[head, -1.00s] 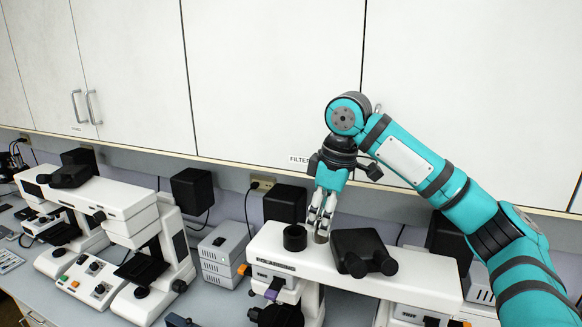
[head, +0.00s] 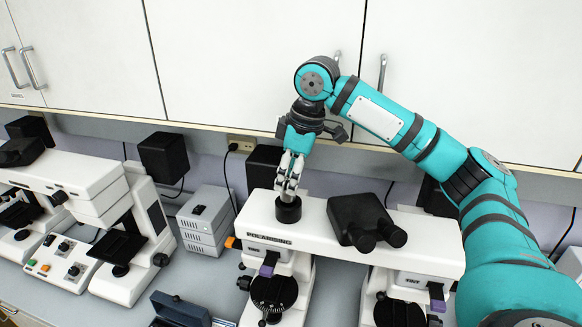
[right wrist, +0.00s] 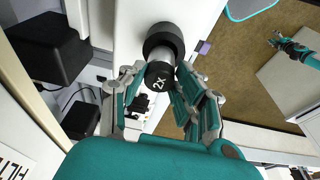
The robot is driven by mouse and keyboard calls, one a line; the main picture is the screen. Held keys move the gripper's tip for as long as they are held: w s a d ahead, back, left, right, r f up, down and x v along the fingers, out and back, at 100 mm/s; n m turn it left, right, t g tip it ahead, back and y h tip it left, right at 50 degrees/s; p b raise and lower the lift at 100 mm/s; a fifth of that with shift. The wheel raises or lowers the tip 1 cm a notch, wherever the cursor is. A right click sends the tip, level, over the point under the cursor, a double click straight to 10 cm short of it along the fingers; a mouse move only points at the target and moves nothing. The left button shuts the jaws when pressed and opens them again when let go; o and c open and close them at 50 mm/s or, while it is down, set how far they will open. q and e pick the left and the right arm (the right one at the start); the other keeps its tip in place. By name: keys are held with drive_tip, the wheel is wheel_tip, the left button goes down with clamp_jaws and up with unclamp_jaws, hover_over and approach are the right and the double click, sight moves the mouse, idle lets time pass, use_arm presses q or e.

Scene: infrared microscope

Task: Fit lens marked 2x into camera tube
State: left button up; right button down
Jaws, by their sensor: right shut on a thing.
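My right gripper (head: 291,180) points down over the black round camera tube (head: 288,210) on top of the white microscope (head: 345,222). It is shut on a small silver lens with a dark end cap marked 2X (right wrist: 161,76). In the right wrist view the lens lines up with the black ring of the tube (right wrist: 163,37) beyond it. The fingers hide most of the lens in the head view. I cannot tell how far its lower end is inside the tube.
A black binocular eyepiece head (head: 362,222) sits right of the tube on the same microscope. White cabinets (head: 230,80) stand behind and above. Black boxes (head: 163,157) and a grey stacked unit (head: 205,222) stand to the left, with another white microscope (head: 130,240).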

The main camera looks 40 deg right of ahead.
sight(289, 200)
drive_tip(key=shift+s+a+f, duration=0.1)
drive_tip(key=shift+s+f, duration=0.1)
drive_tip(key=shift+f, duration=0.9)
drive_tip(key=shift+s+f, duration=0.2)
drive_tip(key=shift+f, duration=0.1)
drive_tip(key=shift+w+f+b, duration=0.1)
drive_tip(key=shift+f+b, duration=0.25)
drive_tip(key=shift+f, duration=0.4)
drive_tip(key=c, duration=1.4)
unclamp_jaws()
drive_tip(key=o, duration=0.5)
drive_tip(key=shift+w+a, duration=0.1)
use_arm(q)
drive_tip(key=shift+w+a+f, duration=0.1)
drive_tip(key=shift+w+f, duration=0.1)
drive_tip(key=shift+w, duration=0.35)
drive_tip(key=shift+w+f, duration=0.15)
drive_tip(key=shift+w, duration=0.4)
use_arm(e)
drive_tip(key=shift+o, duration=0.2)
drive_tip(key=shift+w+r, duration=0.1)
drive_tip(key=shift+o, duration=0.5)
